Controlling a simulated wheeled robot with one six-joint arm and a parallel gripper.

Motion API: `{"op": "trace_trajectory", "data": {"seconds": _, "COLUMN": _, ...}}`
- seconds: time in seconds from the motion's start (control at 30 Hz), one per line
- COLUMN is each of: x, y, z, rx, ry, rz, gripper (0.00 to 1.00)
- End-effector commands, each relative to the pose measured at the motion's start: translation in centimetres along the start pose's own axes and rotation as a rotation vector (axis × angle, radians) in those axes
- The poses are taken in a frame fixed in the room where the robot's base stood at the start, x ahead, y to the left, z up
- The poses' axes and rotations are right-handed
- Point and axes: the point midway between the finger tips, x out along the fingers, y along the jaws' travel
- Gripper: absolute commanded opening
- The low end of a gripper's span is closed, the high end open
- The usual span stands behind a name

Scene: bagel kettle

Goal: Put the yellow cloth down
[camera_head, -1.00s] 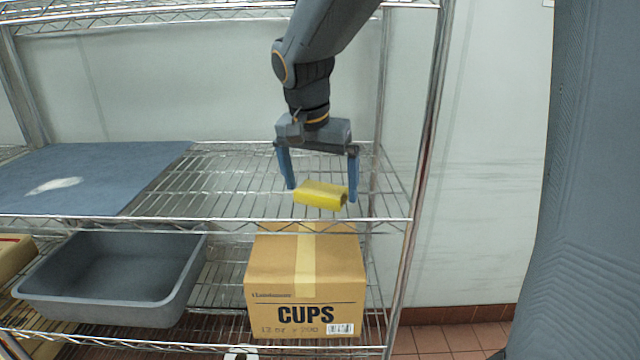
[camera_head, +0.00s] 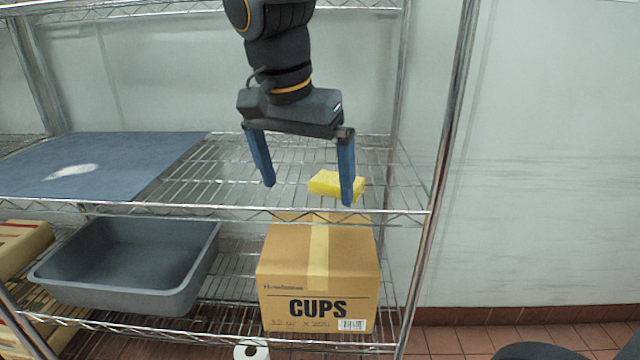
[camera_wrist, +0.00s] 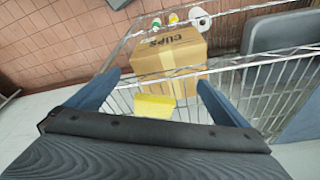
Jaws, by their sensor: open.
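The yellow cloth (camera_head: 328,184), a small folded block, lies on the wire shelf (camera_head: 230,190) near its front right, above the cups box. My gripper (camera_head: 310,196) is open, its blue fingers spread. In the head view the right finger overlaps the cloth's right end, and the left finger stands clear to its left. In the wrist view the cloth (camera_wrist: 154,107) lies between and beyond the two fingers (camera_wrist: 160,90), apart from both.
A blue mat (camera_head: 110,165) with a white patch covers the shelf's left part. Below are a grey tub (camera_head: 140,270) and a cardboard CUPS box (camera_head: 318,275). A metal post (camera_head: 450,130) stands at the right. Bare shelf lies between mat and cloth.

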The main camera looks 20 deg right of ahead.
Motion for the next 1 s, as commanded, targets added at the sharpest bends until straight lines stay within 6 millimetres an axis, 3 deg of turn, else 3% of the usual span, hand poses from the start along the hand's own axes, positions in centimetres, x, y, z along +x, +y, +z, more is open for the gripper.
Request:
{"op": "trace_trajectory", "data": {"seconds": 0.13, "x": 0.3, "y": 0.1, "z": 0.2, "rx": -0.009, "ry": -0.005, "rz": 0.002, "gripper": 1.0}}
{"op": "trace_trajectory", "data": {"seconds": 0.23, "x": 2.4, "y": 0.8, "z": 0.3, "rx": -0.067, "ry": -0.033, "rz": 0.011, "gripper": 1.0}}
{"op": "trace_trajectory", "data": {"seconds": 0.5, "x": 13.6, "y": 5.9, "z": 2.4, "rx": -0.42, "ry": -0.187, "rz": -0.018, "gripper": 1.0}}
{"op": "trace_trajectory", "data": {"seconds": 0.7, "x": 19.0, "y": 9.7, "z": 4.4, "rx": -0.616, "ry": -0.248, "rz": -0.074, "gripper": 1.0}}
{"op": "trace_trajectory", "data": {"seconds": 0.83, "x": 20.3, "y": 10.8, "z": 5.1, "rx": -0.677, "ry": -0.257, "rz": -0.094, "gripper": 1.0}}
{"op": "trace_trajectory", "data": {"seconds": 1.0, "x": 20.6, "y": 11.0, "z": 5.3, "rx": -0.695, "ry": -0.259, "rz": -0.1, "gripper": 1.0}}
